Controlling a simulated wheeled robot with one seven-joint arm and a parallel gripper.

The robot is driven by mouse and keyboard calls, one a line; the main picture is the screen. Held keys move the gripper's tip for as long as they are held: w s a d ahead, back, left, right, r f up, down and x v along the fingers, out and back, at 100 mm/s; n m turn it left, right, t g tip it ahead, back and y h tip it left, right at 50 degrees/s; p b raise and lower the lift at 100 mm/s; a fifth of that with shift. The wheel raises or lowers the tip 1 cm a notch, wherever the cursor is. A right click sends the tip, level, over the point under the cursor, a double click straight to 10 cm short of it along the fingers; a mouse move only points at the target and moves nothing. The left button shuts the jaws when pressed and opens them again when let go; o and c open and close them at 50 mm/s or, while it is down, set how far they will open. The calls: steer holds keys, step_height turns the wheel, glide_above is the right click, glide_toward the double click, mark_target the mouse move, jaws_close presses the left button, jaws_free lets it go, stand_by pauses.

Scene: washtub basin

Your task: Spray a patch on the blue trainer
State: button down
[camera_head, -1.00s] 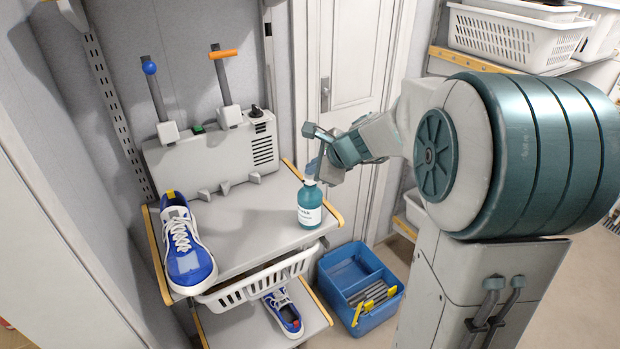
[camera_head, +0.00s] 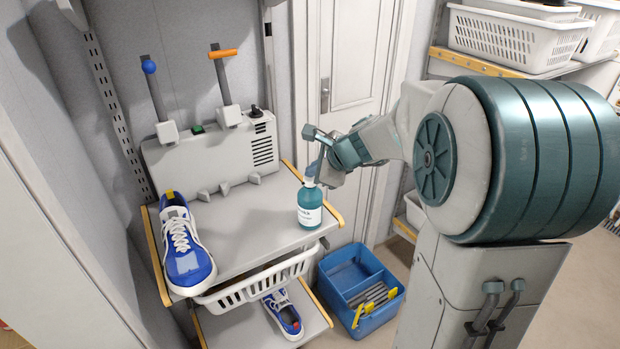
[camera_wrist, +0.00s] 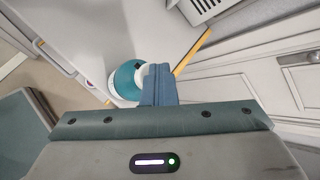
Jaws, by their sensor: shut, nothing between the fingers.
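A blue trainer (camera_head: 190,262) with white laces and a paler patch on its toe stands at the left of the upper shelf. A teal bottle (camera_head: 311,212) with a white label stands upright at that shelf's right end. My gripper (camera_head: 313,169) is shut at the top of the bottle, with nothing between its fingers. In the wrist view, the shut blue fingers (camera_wrist: 159,84) overlap the edge of the round bottle top (camera_wrist: 126,78). I cannot tell whether they touch it. The fingers and wrist hide part of the bottle's top.
A grey machine with a blue-knobbed lever (camera_head: 150,68) and an orange-handled lever (camera_head: 223,54) stands behind the shelf (camera_head: 240,222). A white basket (camera_head: 262,284) hangs below. Another blue trainer (camera_head: 284,314) lies lower down. A blue caddy (camera_head: 362,318) stands on the floor.

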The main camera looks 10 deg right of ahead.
steer(key=shift+r, duration=0.25)
step_height(320, 180, up, 6)
steer(key=p, duration=0.5)
steer(key=shift+r+p, duration=0.15)
steer(key=shift+p, duration=0.2)
stand_by(0.4)
steer(key=s+f+n+g+h, duration=0.3)
steer(key=s+n+g+h, duration=0.1)
steer(key=s+n, duration=1.7)
steer(key=s, duration=0.6)
steer(key=shift+a+g, duration=0.4)
